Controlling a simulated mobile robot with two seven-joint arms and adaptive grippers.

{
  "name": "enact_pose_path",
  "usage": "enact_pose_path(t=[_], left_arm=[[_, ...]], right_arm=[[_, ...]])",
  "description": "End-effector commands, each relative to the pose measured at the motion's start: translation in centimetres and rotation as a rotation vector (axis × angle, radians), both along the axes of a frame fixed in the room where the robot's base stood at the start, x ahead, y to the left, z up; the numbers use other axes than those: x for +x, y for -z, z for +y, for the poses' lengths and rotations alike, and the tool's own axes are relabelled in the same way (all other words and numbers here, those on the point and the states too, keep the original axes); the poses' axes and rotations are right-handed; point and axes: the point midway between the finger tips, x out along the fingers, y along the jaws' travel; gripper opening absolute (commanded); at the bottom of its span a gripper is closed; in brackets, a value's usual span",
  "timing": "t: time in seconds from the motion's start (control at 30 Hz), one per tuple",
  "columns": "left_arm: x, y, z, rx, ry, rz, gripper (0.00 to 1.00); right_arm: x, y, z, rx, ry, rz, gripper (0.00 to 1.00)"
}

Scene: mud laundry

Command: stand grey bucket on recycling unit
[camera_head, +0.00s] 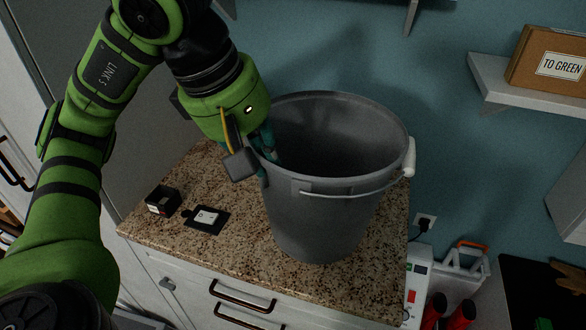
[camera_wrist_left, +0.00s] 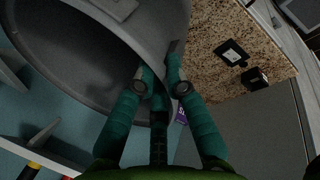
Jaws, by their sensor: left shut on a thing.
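The grey bucket (camera_head: 325,215) is upright over the speckled granite top (camera_head: 235,250) of a white cabinet, which may be the recycling unit. Its base seems to meet the top, but I cannot tell if it bears full weight. Its wire handle hangs at the front, with a white grip at right. My left gripper (camera_head: 262,148) is shut on the bucket's left rim, one finger inside and one outside. In the left wrist view, the fingers (camera_wrist_left: 160,75) pinch the bucket wall (camera_wrist_left: 85,50). My right gripper is not in view.
A small black box (camera_head: 163,200) and a black card-like item (camera_head: 206,218) lie on the granite left of the bucket. A cardboard box (camera_head: 548,62) sits on a wall shelf (camera_head: 520,99) at right. A plugged socket (camera_head: 424,222) and red-topped items are low at right.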

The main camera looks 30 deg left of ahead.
Motion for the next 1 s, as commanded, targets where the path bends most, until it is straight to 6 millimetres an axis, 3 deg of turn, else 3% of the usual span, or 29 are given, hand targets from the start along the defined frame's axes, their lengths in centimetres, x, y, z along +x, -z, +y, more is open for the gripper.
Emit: enact_pose_path(t=[0.27,0.7,0.9,1.0], left_arm=[[0.7,1.8,2.4,-0.002,-0.007,0.002,0.0],[3.1,6.5,10.1,-0.001,-0.008,0.002,0.0],[3.5,7.3,11.2,0.001,-0.002,-0.003,0.0],[3.5,8.8,11.3,0.002,-0.002,-0.001,0.0]], right_arm=[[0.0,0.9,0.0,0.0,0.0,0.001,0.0],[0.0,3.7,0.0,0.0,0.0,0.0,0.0],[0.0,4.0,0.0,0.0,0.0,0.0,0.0],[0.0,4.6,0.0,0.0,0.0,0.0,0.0]])
